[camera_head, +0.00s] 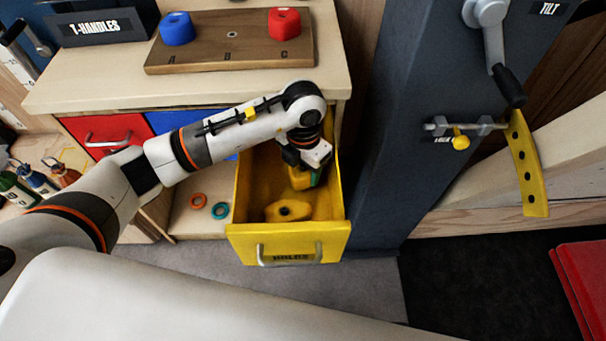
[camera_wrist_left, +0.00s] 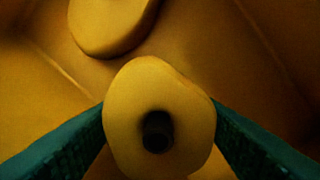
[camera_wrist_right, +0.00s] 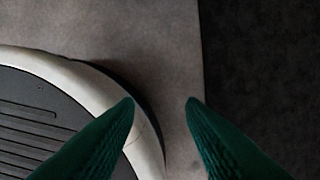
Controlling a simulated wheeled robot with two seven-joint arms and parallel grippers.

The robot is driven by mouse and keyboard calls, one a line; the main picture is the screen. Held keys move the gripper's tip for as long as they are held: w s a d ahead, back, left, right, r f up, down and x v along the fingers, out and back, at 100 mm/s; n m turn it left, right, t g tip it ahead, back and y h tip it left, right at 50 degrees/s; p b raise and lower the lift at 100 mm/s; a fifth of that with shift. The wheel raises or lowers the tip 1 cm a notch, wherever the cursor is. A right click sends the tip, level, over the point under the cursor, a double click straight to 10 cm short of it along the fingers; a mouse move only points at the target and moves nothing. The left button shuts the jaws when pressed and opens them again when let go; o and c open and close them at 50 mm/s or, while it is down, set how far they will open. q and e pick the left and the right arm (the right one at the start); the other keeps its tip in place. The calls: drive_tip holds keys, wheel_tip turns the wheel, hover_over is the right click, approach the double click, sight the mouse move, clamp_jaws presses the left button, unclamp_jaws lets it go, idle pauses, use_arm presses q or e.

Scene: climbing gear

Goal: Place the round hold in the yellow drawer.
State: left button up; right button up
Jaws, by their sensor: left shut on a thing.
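The yellow drawer (camera_head: 340,229) is pulled open, with a metal handle and a label on its front. My left gripper (camera_head: 306,180) is down inside its back right part. It is shut on a yellow round hold (camera_wrist_left: 185,105) with a dark centre hole, which sits between the green fingers in the left wrist view. Whether this hold touches the drawer floor I cannot tell. Another yellow hold (camera_head: 288,210) lies on the drawer floor near the front; it also shows in the left wrist view (camera_wrist_left: 105,25). My right gripper (camera_wrist_right: 163,103) is open and empty above the floor.
A wooden board (camera_head: 230,55) with a blue hold (camera_head: 177,29) and a red hold (camera_head: 284,23) stands on the cabinet top. Red (camera_head: 105,132) and blue (camera_head: 175,121) drawers are left of the yellow one. A dark post (camera_head: 390,130) stands close on its right.

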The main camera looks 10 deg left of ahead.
sight(303, 169)
use_arm(q)
wheel_tip(303, 169, down, 3)
drive_tip(key=shift+r, duration=0.15)
drive_tip(key=shift+f, duration=0.3)
use_arm(e)
drive_tip(key=shift+w+r, duration=0.45)
drive_tip(key=shift+r, duration=0.1)
drive_tip(key=shift+s+f, duration=0.1)
use_arm(q)
drive_tip(key=shift+f+b, duration=0.1)
drive_tip(key=shift+b, duration=0.2)
drive_tip(key=o, duration=1.1)
use_arm(e)
drive_tip(key=shift+w+a+r, duration=0.1)
drive_tip(key=shift+w+r, duration=0.25)
drive_tip(key=shift+r, duration=0.05)
